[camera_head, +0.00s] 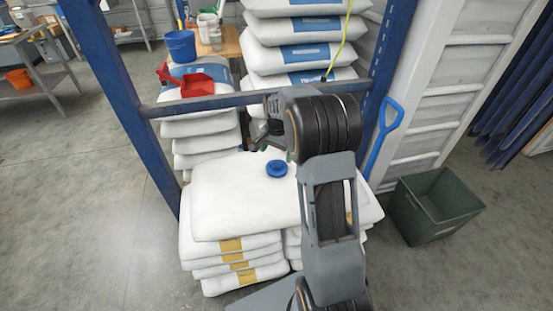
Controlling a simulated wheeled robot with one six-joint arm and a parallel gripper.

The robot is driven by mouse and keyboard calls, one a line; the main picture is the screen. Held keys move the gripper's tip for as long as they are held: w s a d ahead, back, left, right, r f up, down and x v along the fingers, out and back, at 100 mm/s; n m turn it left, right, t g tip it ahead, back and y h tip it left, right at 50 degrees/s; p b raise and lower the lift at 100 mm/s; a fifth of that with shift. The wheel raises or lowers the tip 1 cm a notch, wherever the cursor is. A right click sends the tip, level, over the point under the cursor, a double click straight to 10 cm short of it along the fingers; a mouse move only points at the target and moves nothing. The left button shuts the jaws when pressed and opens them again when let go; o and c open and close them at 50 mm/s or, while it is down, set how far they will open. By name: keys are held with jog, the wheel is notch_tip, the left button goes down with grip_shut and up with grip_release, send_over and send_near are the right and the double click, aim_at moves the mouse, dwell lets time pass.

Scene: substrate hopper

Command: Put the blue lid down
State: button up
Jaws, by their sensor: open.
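The blue lid (277,169) is round, with a raised centre. It rests on top of the front white sack stack (235,195), near the back middle of the top sack. My gripper (260,146) is open, just behind and to the left of the lid in the picture, apart from it. My wrist partly hides the gripper, and its fingers are small and dark here. Nothing shows between them.
A blue rack frame (222,103) crosses close behind my gripper. Behind it are more sacks (305,55), a red scoop (196,86) and a blue bucket (180,45).

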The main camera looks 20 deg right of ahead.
aim_at(276, 163)
jog(key=s+a+r+n+t, duration=0.1)
jog(key=s+a+r+n, duration=0.45)
jog(key=s+r, duration=0.4)
jog(key=s+a+n+t, duration=0.1)
jog(key=s+a+n, duration=0.1)
jog(key=s, duration=0.4)
jog(key=s+a+n+t, duration=0.1)
jog(key=s+a+n, duration=0.2)
jog(key=s, duration=0.3)
jog(key=shift+s+f+n+p, duration=0.2)
jog(key=shift+s+n+p, duration=0.05)
jog(key=shift+n+p, duration=0.15)
notch_tip(276, 163, up, 23)
jog(key=p, duration=2.2)
jog(key=shift+s+a+r+t, duration=0.15)
jog(key=shift+a+t, duration=0.15)
